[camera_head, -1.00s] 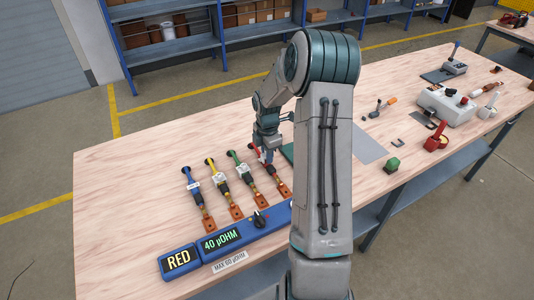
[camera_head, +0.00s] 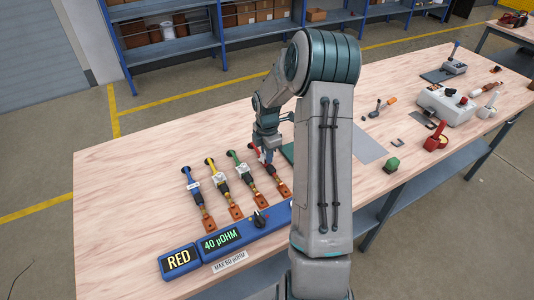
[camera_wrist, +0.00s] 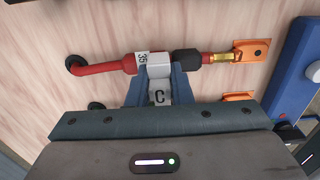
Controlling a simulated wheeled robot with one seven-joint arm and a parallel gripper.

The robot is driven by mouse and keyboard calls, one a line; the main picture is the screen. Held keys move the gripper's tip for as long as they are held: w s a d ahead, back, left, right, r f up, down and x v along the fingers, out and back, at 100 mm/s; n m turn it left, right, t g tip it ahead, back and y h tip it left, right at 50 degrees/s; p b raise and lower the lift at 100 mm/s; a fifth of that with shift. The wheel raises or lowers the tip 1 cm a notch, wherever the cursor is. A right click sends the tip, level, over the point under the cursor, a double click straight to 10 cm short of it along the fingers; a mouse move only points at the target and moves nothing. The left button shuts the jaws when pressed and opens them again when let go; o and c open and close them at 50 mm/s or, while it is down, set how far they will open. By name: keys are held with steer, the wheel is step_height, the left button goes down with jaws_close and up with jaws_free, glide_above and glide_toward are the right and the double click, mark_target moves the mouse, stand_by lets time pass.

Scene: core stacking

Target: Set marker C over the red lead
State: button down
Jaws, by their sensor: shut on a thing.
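My gripper (camera_wrist: 160,98) is shut on marker C (camera_wrist: 159,96), a white block with a black "C" that shows between the blue-grey fingers in the wrist view. The red lead (camera_wrist: 104,68) lies just beyond the fingertips, with a white "35" tag (camera_wrist: 143,62), a black sleeve (camera_wrist: 187,62) and a copper lug (camera_wrist: 252,52). A white part of the marker overlaps the red lead beside the tag; I cannot tell whether it is fully seated. In the head view the red lead (camera_head: 254,150) is rightmost of the row, with my gripper (camera_head: 268,157) over it.
Blue (camera_head: 187,172), yellow (camera_head: 211,165) and green (camera_head: 232,157) leads lie to the left. The blue meter (camera_head: 222,241) reads "RED" and "40 µOHM" at the front edge, with a "MAX 60 µOHM" label (camera_head: 230,262). The table's left side is clear.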

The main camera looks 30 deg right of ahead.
steer(key=shift+f, duration=0.2)
steer(key=shift+f, duration=0.2)
steer(key=shift+r, duration=0.15)
steer(key=shift+r, duration=0.25)
steer(key=shift+a, duration=0.1)
stand_by(1.5)
steer(key=shift+f, duration=0.4)
steer(key=shift+r, duration=0.2)
steer(key=shift+r+p, duration=0.2)
steer(key=shift+p, duration=0.1)
